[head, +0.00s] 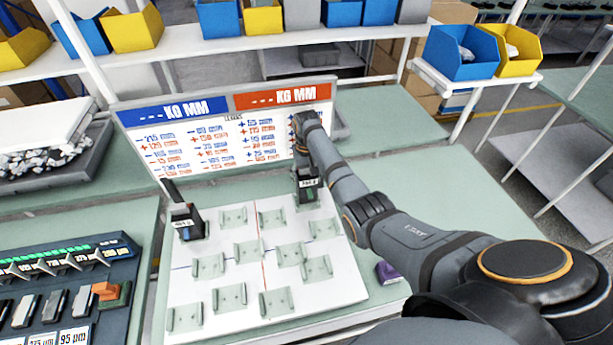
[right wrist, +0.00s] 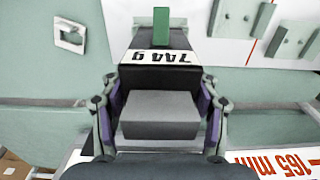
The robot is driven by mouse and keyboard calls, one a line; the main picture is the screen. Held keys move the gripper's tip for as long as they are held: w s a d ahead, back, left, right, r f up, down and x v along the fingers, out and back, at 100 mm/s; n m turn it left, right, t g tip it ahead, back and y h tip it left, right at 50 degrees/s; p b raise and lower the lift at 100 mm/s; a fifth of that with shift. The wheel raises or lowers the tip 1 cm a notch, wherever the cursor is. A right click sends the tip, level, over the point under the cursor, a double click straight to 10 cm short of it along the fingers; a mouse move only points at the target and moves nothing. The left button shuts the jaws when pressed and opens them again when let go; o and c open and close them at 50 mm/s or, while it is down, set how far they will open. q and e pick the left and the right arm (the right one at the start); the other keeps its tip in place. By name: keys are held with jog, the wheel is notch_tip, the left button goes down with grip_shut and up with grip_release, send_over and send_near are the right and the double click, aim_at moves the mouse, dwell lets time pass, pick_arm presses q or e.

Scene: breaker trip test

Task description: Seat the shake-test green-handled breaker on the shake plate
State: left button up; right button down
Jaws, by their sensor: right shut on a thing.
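The green-handled breaker (right wrist: 160,110) is a dark block with a grey face, a white "744 g" label and a green handle (right wrist: 161,27). My right gripper (right wrist: 162,118) is shut on its sides. In the head view the breaker (head: 308,190) is at the far right corner of the white shake plate (head: 205,290); my arm partly covers it. I cannot tell whether its base touches the plate. The plate bears several pale clips, such as one (head: 325,228) just nearer than the breaker. My left gripper is not in view.
Another dark labelled breaker (head: 187,222) stands at the plate's far left. A sign board (head: 225,135) rises behind the plate. A purple block (head: 387,272) lies right of it. A panel with breakers (head: 65,280) is at left. The green table at right (head: 450,190) is clear.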

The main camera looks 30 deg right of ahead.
jog(key=shift+f+b, duration=0.95)
jog(key=shift+f, duration=0.75)
jog(key=c, duration=0.5)
grip_release()
jog(key=shift+o, duration=1.2)
jog(key=shift+f, duration=0.1)
notch_tip(320, 180, up, 12)
jog(key=shift+r, duration=0.1)
